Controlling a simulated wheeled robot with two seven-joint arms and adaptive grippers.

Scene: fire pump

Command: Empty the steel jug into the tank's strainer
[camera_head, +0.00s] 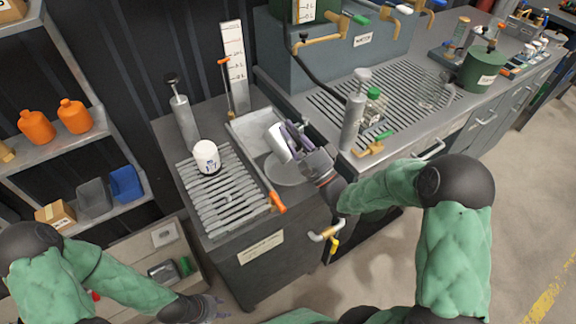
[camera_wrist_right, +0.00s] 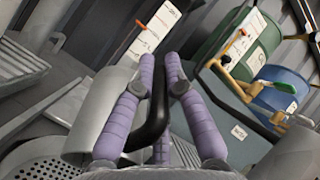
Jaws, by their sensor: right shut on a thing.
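My right gripper (camera_head: 293,138) is shut on the steel jug (camera_head: 277,143). In the right wrist view the purple fingers (camera_wrist_right: 160,95) close around the jug's black handle (camera_wrist_right: 152,125), and the jug's grey body (camera_wrist_right: 92,115) is on the left. The strainer's perforated metal (camera_wrist_right: 40,170) shows at the lower left of the wrist view. Whether liquid is flowing, and what is inside the jug, I cannot see. My left gripper (camera_head: 212,306) is low at the bottom edge, away from the bench; its opening is unclear.
A white tub (camera_head: 206,157) stands on the slatted drainer left of the strainer. A grey cylinder (camera_head: 353,122) and a green-capped bottle (camera_head: 371,106) stand to the right. A tall white gauge board (camera_head: 234,65) rises behind. An orange-handled lever (camera_head: 277,203) sticks out in front.

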